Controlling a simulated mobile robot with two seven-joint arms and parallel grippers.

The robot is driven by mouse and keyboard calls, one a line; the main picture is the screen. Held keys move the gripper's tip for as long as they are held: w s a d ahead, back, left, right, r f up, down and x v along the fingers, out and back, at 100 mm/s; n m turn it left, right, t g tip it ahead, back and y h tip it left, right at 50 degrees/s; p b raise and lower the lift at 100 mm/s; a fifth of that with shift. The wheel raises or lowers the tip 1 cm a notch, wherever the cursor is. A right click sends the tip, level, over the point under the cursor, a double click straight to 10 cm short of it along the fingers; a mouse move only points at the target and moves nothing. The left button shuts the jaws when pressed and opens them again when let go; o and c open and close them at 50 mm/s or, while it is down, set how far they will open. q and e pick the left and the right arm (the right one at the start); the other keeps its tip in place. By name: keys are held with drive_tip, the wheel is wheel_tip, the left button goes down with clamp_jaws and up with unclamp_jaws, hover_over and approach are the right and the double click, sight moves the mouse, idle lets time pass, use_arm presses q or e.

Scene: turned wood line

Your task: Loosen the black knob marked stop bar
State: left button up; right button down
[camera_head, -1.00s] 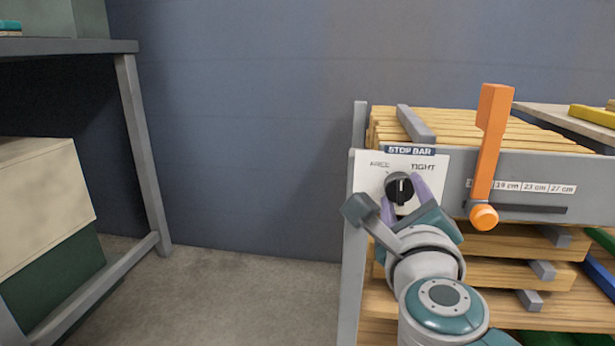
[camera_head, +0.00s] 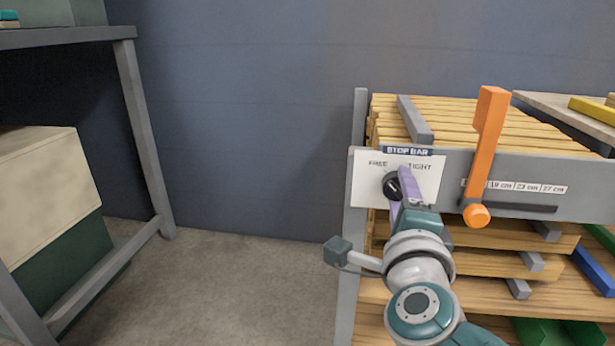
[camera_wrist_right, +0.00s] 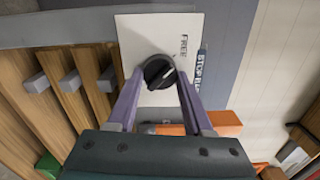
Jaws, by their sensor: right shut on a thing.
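The black knob (camera_head: 391,186) sits on a white plate (camera_head: 366,191) under a "STOP BAR" label, with FREE at upper left and TIGHT at upper right. My right gripper (camera_head: 401,194) is shut on the knob, and its purple fingers partly cover it in the head view. In the right wrist view the knob (camera_wrist_right: 156,74) is between the two fingertips (camera_wrist_right: 157,82). Its white mark points to the upper right there, towards the word FREE. My left gripper is not in view.
An orange lever (camera_head: 487,140) with a round end stands right of the plate, by a slot and a centimetre scale (camera_head: 527,187). Wooden slats (camera_head: 480,120) are stacked behind the grey panel. A grey-framed rack (camera_head: 145,130) stands at left, with open floor (camera_head: 240,285) between.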

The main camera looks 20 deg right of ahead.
idle(0.4)
drive_tip(key=shift+c, duration=1.5)
unclamp_jaws()
drive_tip(key=p+v, duration=0.2)
drive_tip(key=v, duration=0.8)
drive_tip(key=shift+p, duration=0.4)
drive_tip(key=shift+w, duration=0.1)
